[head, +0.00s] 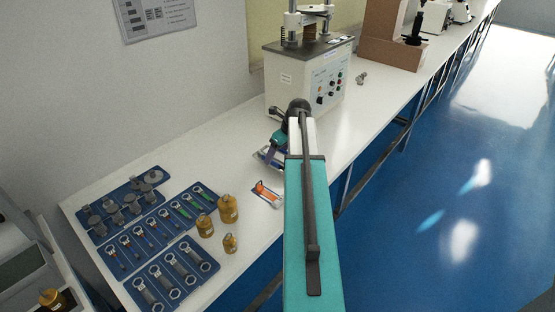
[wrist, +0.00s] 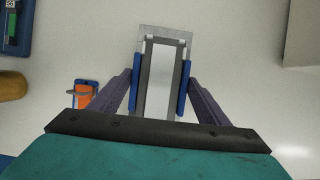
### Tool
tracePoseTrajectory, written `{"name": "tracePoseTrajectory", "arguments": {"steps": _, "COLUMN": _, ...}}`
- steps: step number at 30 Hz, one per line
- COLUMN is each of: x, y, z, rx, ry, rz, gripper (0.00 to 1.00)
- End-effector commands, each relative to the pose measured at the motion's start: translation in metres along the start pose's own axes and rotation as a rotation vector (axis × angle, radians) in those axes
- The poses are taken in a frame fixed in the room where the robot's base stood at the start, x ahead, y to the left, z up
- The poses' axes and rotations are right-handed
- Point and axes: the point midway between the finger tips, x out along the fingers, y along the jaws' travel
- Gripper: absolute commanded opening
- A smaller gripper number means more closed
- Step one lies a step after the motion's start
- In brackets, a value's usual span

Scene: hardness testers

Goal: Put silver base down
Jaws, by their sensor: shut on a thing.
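The silver base (wrist: 182,36) is a pale metal piece with a flat plate and a darker grey frame, seen in the wrist view. My gripper (wrist: 160,86) is shut on it, with blue finger pads against its two long sides. White worktop shows around it; I cannot tell whether it touches the surface. In the head view my gripper (head: 270,155) is low over the bench, in front of the tester. My arm hides most of the silver base there.
A hardness tester (head: 310,78) stands behind my gripper. An orange tool on a small blue mat (head: 267,194) lies nearby. Brass weights (head: 228,209) and blue trays (head: 171,275) of wrenches, tools and metal parts fill the left end. The white bench (head: 375,103) is mostly clear to the right of the tester.

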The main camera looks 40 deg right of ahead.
Motion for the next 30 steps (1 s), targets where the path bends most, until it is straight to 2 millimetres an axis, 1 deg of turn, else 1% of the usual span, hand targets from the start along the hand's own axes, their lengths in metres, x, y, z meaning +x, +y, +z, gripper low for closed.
{"name": "tracePoseTrajectory", "arguments": {"steps": 6, "x": 0.018, "y": 0.0, "z": -0.007, "rx": 0.001, "ry": -0.001, "rz": 0.001, "gripper": 0.34}}
{"name": "tracePoseTrajectory", "arguments": {"steps": 10, "x": 0.026, "y": 0.0, "z": -0.011, "rx": 0.001, "ry": -0.001, "rz": 0.0, "gripper": 0.34}}
{"name": "tracePoseTrajectory", "arguments": {"steps": 25, "x": 0.031, "y": 0.0, "z": -0.012, "rx": 0.0, "ry": -0.002, "rz": -0.001, "gripper": 0.34}}
{"name": "tracePoseTrajectory", "arguments": {"steps": 26, "x": 0.031, "y": 0.0, "z": -0.013, "rx": 0.0, "ry": 0.0, "rz": 0.0, "gripper": 0.73}}
{"name": "tracePoseTrajectory", "arguments": {"steps": 28, "x": 0.031, "y": 0.0, "z": -0.013, "rx": 0.0, "ry": 0.0, "rz": 0.0, "gripper": 0.85}}
{"name": "tracePoseTrajectory", "arguments": {"steps": 29, "x": 0.031, "y": 0.0, "z": -0.013, "rx": 0.0, "ry": 0.0, "rz": 0.0, "gripper": 0.89}}
{"name": "tracePoseTrajectory", "arguments": {"steps": 30, "x": 0.031, "y": 0.0, "z": -0.013, "rx": 0.0, "ry": 0.0, "rz": 0.0, "gripper": 0.89}}
